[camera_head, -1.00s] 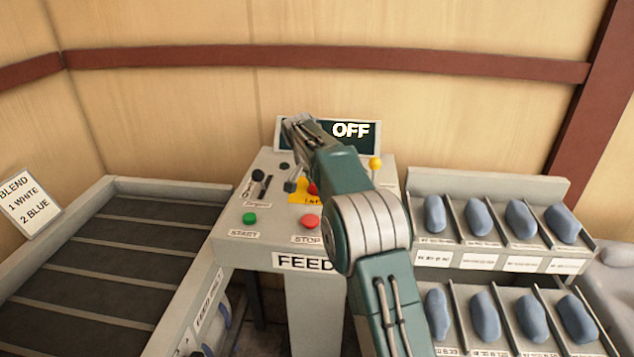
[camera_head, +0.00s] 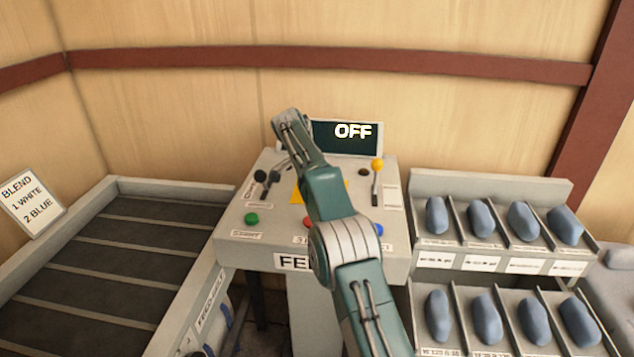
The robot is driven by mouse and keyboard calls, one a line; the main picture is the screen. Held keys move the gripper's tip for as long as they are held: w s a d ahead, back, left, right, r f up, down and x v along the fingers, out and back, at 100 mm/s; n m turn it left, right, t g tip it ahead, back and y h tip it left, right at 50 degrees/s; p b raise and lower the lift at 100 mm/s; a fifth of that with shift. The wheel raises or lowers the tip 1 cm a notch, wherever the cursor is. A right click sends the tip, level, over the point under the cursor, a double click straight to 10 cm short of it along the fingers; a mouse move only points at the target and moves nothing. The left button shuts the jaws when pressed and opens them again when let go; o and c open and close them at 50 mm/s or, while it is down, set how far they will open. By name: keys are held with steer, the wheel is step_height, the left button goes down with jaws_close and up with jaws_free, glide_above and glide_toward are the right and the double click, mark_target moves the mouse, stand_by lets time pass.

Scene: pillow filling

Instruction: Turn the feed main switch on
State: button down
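The feed console (camera_head: 235,245) stands in the middle, and its dark display (camera_head: 340,149) reads OFF. On the left of its sloped top are black-knobbed controls (camera_head: 260,176) with labels too small to read. I cannot tell for certain which control is the main switch. A lever with a yellow knob (camera_head: 377,165) stands upright on the right side. My gripper (camera_head: 281,170) points down over the panel's upper left, close beside the black controls. Its fingers are small, dark and partly hidden by my arm, so their opening and any contact are unclear.
A green button (camera_head: 251,219), a partly hidden red button (camera_head: 308,223) and a blue button (camera_head: 378,229) lie along the front. My arm covers part of the yellow plate (camera_head: 332,190). Bins of blue pieces (camera_head: 437,215) stand right; a dark conveyor (camera_head: 125,240) lies left.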

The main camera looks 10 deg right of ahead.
steer(key=shift+a+f, duration=0.2)
steer(key=shift+f, duration=0.1)
steer(key=c, duration=0.7)
jaws_free()
steer(key=shift+o, duration=0.7)
steer(key=shift+a+r, duration=0.1)
steer(key=shift+r, duration=0.05)
steer(key=shift+d+r, duration=0.1)
steer(key=shift+d, duration=0.1)
